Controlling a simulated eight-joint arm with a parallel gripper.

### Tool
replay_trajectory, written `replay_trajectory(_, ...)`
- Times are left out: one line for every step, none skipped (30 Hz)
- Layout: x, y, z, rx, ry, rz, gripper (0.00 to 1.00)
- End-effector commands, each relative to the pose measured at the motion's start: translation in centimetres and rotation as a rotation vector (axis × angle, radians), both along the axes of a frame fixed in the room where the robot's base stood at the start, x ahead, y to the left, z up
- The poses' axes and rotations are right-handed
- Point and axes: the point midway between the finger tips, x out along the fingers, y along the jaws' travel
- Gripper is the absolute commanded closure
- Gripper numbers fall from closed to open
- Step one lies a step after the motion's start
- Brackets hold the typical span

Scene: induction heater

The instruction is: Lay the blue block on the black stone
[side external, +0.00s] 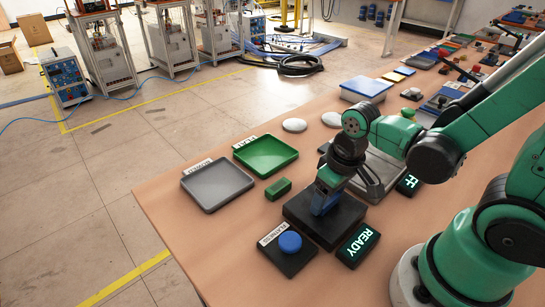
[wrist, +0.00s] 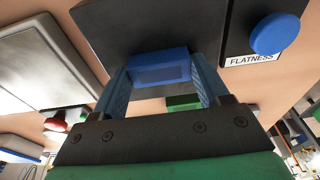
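The black stone (side external: 298,213) is a flat dark slab near the front of the table. It fills the upper middle of the wrist view (wrist: 205,25). My gripper (side external: 324,206) points down over the stone. In the wrist view the blue block (wrist: 160,68) sits between the two blue fingertips of my gripper (wrist: 160,75), which appear to touch both its sides. The block is at or just above the stone; I cannot tell if it rests on it. In the side view the fingers mostly hide the block.
A pad with a blue button (side external: 290,242) and a READY display (side external: 358,245) stand just in front of the stone. A green block (side external: 278,188), a grey tray (side external: 217,204) and a green tray (side external: 266,174) lie left. A grey metal plate (wrist: 40,60) lies beside the stone.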

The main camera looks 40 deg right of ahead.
Motion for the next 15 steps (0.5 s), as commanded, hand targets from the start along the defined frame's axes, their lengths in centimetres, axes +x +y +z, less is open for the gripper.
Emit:
replay_trajectory(0.0, 0.0, 0.02, 0.0, 0.0, 0.0, 0.18)
replay_trajectory(0.0, 0.0, 0.02, 0.0, 0.0, 0.0, 0.09)
replay_trajectory(0.0, 0.0, 0.03, 0.0, 0.0, 0.0, 0.01)
replay_trajectory(0.0, 0.0, 0.03, 0.0, 0.0, 0.0, 0.01)
replay_trajectory(0.0, 0.0, 0.03, 0.0, 0.0, 0.0, 0.01)
replay_trajectory(0.0, 0.0, 0.03, 0.0, 0.0, 0.0, 0.01)
replay_trajectory(0.0, 0.0, 0.03, 0.0, 0.0, 0.0, 0.01)
replay_trajectory(0.0, 0.0, 0.03, 0.0, 0.0, 0.0, 0.01)
replay_trajectory(0.0, 0.0, 0.03, 0.0, 0.0, 0.0, 0.01)
replay_trajectory(0.0, 0.0, 0.03, 0.0, 0.0, 0.0, 0.01)
replay_trajectory(-0.01, 0.0, 0.04, 0.0, 0.0, 0.0, 0.01)
replay_trajectory(-0.01, 0.0, 0.06, 0.0, 0.0, 0.0, 0.01)
replay_trajectory(0.0, 0.0, 0.09, 0.0, 0.0, 0.0, 0.01)
replay_trajectory(0.0, 0.0, 0.15, 0.0, 0.0, 0.0, 0.01)
replay_trajectory(-0.02, 0.0, 0.27, 0.0, 0.0, 0.0, 0.01)
